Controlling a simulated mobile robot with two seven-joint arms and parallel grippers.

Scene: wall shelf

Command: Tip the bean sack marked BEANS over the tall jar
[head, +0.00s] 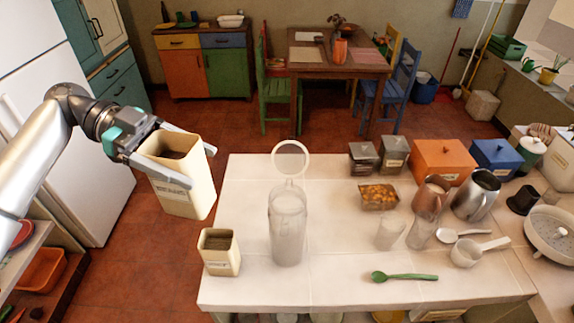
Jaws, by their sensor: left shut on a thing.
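My left gripper (202,167) is shut on a tall cream sack (190,203) with an open top and dark contents. The print on its label is too small to read. The gripper holds it near the top, left of the white table, close to upright and apart from the jar. The tall clear glass jar (287,228) stands on the left part of the table, its round lid (290,158) swung up above the mouth. A smaller cream sack (219,254), also open with dark contents, stands at the table's left edge. My right gripper is out of view.
On the white table (330,280) are a green spoon (404,277), clear glasses (390,233), a tray of orange-brown pieces (379,196), a metal jug (476,195), and an orange box (442,161). The surface just right of the jar is clear.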

